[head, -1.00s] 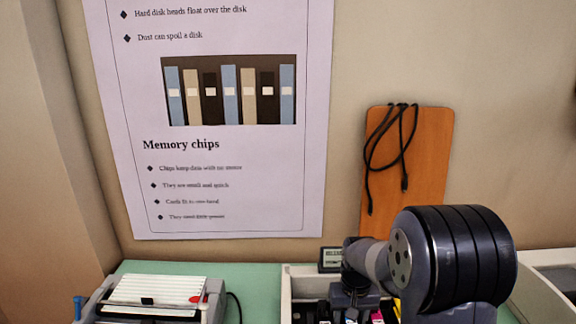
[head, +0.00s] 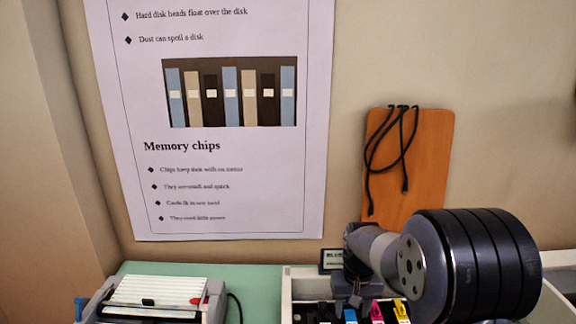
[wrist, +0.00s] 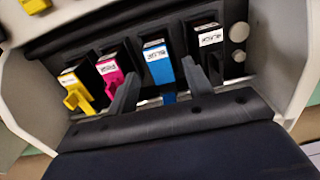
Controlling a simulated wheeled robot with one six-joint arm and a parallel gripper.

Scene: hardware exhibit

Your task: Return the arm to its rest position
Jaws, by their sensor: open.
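My arm (head: 440,262) reaches over the right part of the light-coloured printer housing (head: 287,298) in the head view. My gripper (wrist: 160,70) shows in the wrist view as two dark fingers, apart, with nothing held between them. Beyond the fingers stand a yellow cartridge (wrist: 76,88), a magenta cartridge (wrist: 110,72), a blue cartridge (wrist: 157,66) and a black cartridge (wrist: 209,42), side by side in their slots.
A device with a striped white top (head: 158,291) sits at left on the green table (head: 255,278). A small display (head: 332,260) stands behind the housing. A wooden board (head: 425,160) with black cords and a poster (head: 235,190) are at the wall. Green surface shows between the devices.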

